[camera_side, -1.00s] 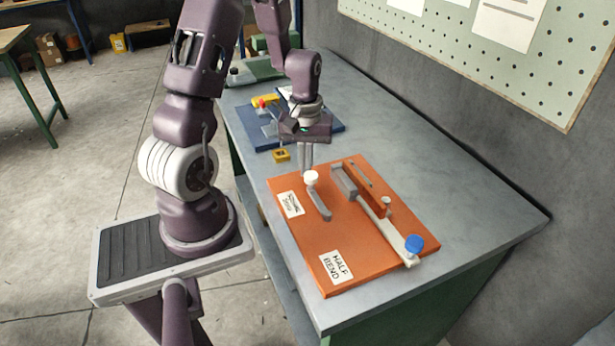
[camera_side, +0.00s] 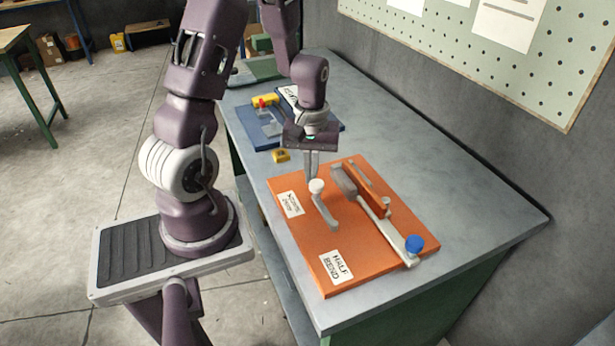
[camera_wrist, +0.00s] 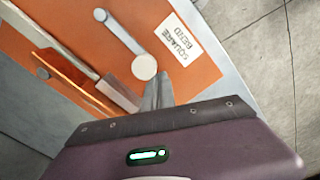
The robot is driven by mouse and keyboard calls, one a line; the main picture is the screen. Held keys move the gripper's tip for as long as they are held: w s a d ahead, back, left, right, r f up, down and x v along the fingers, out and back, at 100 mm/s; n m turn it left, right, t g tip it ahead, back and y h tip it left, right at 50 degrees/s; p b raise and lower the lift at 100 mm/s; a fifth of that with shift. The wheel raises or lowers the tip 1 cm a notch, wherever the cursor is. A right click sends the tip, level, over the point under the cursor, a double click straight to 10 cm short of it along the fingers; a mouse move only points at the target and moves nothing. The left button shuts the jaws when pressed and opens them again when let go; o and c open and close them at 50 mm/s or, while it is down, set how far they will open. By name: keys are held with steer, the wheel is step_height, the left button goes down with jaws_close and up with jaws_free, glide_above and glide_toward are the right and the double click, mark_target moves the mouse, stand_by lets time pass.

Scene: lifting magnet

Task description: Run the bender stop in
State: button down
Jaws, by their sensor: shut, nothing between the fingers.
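The orange bender board (camera_side: 300,250) lies on the bench, with a SQUARE BEND label (camera_side: 290,204) and a HALF BEND label (camera_side: 335,267). A short grey bar (camera_side: 327,212) with a round white knob (camera_side: 317,186) lies on it, probably the stop. In the wrist view the knob (camera_wrist: 143,67) is just beside my fingertips. My gripper (camera_side: 312,174) is shut and empty, fingers down behind the white knob. It looks close to touching; the contact is partly hidden.
A grey block (camera_side: 343,182) and an orange upright strip stand at the board's far right. A small yellow block (camera_side: 281,156) and a blue board (camera_side: 262,137) with parts lie farther back. The bench to the right (camera_side: 470,200) is clear.

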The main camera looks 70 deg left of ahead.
steer(key=shift+d, duration=0.65)
steer(key=shift+a, duration=0.75)
steer(key=shift+r, duration=0.2)
step_height(320, 180, up, 7)
steer(key=shift+f, duration=0.2)
steer(key=s+d+r+m+t, duration=0.3)
steer(key=d+r+m, duration=0.3)
steer(key=d+r, duration=0.45)
steer(key=s+d+r+m+t, duration=0.2)
steer(key=s+d+r+m, duration=0.3)
steer(key=s+m, duration=0.1)
steer(key=shift+s+d+t, duration=0.15)
steer(key=shift+s+t, duration=0.15)
steer(key=shift+s, duration=0.5)
